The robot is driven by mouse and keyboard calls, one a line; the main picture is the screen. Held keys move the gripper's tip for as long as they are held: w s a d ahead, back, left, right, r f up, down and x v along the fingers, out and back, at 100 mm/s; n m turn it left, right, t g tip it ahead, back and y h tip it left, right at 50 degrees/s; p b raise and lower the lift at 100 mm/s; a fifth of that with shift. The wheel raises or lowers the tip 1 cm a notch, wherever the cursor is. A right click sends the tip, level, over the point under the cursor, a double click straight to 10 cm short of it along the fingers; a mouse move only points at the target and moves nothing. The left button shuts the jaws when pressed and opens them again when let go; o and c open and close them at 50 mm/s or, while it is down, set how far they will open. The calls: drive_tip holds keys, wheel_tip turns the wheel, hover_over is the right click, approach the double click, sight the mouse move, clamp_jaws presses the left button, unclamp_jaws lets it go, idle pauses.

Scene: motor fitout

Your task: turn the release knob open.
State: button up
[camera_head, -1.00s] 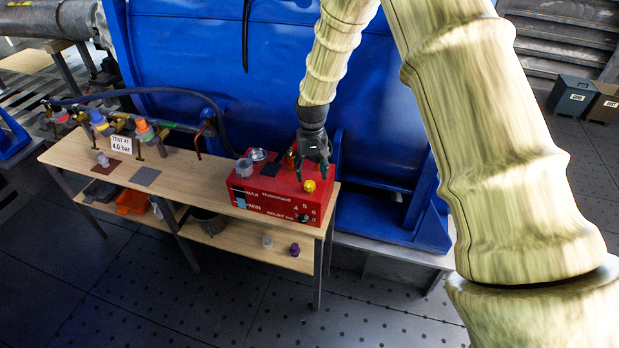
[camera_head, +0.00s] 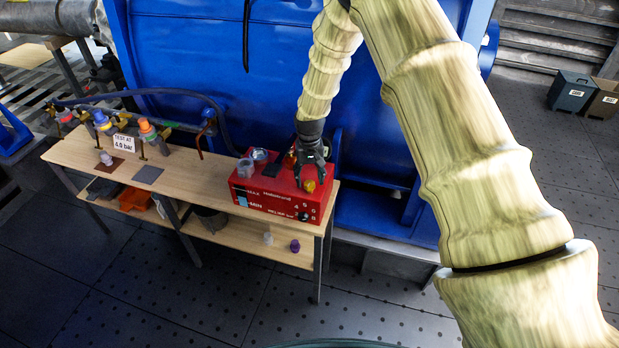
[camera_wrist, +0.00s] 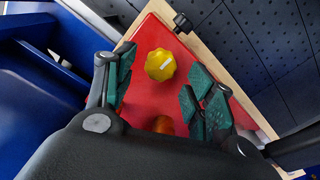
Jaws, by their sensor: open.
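The red box (camera_head: 262,196) stands at the right end of the wooden bench, its front marked MAX, MIN and RELIEF bar. A yellow lobed knob (camera_wrist: 160,65) with a small white mark sits on its top face; I take it to be the release knob. It also shows in the head view (camera_head: 309,186). My gripper (camera_wrist: 158,85) is open above the box, its fingers on either side of the knob in the wrist view, with no contact visible. An orange round part (camera_wrist: 163,125) lies nearer my palm, partly hidden. A black knob (camera_wrist: 181,22) sticks out at the box's front.
A grey cup (camera_head: 245,168) and a clear-topped round part (camera_head: 260,155) are at the box's back left. The bench (camera_head: 195,181) carries valves and a "TEST AT 4.0 bar" sign (camera_head: 124,143) at left. A large blue housing (camera_head: 200,60) stands close behind.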

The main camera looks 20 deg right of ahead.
drive_tip(key=shift+f, duration=1.1)
drive_tip(key=c, duration=1)
